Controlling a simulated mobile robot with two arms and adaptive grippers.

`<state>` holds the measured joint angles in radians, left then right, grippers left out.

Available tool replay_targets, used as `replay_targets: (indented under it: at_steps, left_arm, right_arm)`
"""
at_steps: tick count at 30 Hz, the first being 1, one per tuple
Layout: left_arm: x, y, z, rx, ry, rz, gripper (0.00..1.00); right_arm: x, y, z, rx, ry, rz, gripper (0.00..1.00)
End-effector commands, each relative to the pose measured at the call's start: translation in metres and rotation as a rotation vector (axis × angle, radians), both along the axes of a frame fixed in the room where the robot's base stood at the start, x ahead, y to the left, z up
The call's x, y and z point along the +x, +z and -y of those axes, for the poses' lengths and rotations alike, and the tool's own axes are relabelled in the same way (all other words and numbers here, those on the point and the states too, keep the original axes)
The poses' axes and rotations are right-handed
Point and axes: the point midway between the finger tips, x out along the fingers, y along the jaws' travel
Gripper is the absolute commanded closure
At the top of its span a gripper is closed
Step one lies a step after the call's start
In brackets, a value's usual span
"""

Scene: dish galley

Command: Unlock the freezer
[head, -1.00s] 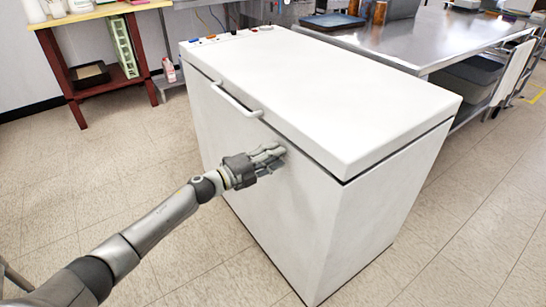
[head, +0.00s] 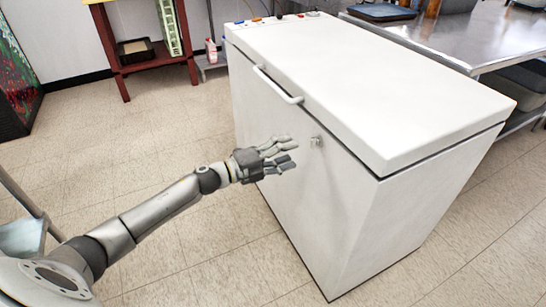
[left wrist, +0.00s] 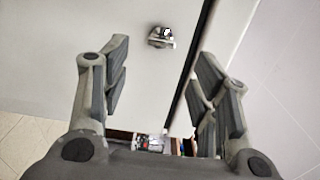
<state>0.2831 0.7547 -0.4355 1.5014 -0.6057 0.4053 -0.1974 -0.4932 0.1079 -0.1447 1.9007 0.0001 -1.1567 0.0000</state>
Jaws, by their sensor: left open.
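The white chest freezer (head: 370,85) stands on the floor with its lid down and a white bar handle (head: 278,86) on its front. A small metal lock (head: 316,140) sits on the front face below the lid edge. It also shows in the left wrist view (left wrist: 161,37), ahead of the fingers with a small metal piece sticking out. My left gripper (head: 285,155) is open and empty, in front of the freezer and a little to the left of the lock, apart from it. The left wrist view shows its two spread fingers (left wrist: 160,85). My right gripper is not in view.
A steel table (head: 450,35) stands behind the freezer at the right. A red shelf stand (head: 118,70) is at the back left, with small bottles (head: 211,52) beside it. The tiled floor left of the freezer is clear.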

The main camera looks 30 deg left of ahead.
Motion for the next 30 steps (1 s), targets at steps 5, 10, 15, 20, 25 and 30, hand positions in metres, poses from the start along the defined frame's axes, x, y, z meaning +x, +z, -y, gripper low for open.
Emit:
replay_targets:
  at_steps: [5,10,15,20,25,30]
  left_arm:
    - [-0.022,-0.001,-0.017,0.0,0.0,-0.002,0.45]
    - [-0.032,-0.001,-0.025,0.001,0.0,-0.001,0.45]
    - [-0.034,0.0,-0.027,0.0,0.0,0.0,0.45]
    - [-0.034,0.0,-0.026,0.0,0.0,0.0,0.45]
    - [-0.034,0.0,-0.026,0.0,0.0,0.0,0.45]
    - [-0.034,-0.005,-0.025,-0.026,0.023,-0.016,0.45]
  right_arm:
    - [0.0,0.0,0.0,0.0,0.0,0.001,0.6]
    - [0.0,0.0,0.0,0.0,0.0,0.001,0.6]
    - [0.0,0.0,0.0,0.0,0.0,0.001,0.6]
    - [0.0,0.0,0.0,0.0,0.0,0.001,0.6]
    - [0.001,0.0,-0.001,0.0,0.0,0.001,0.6]
    - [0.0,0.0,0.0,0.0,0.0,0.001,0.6]
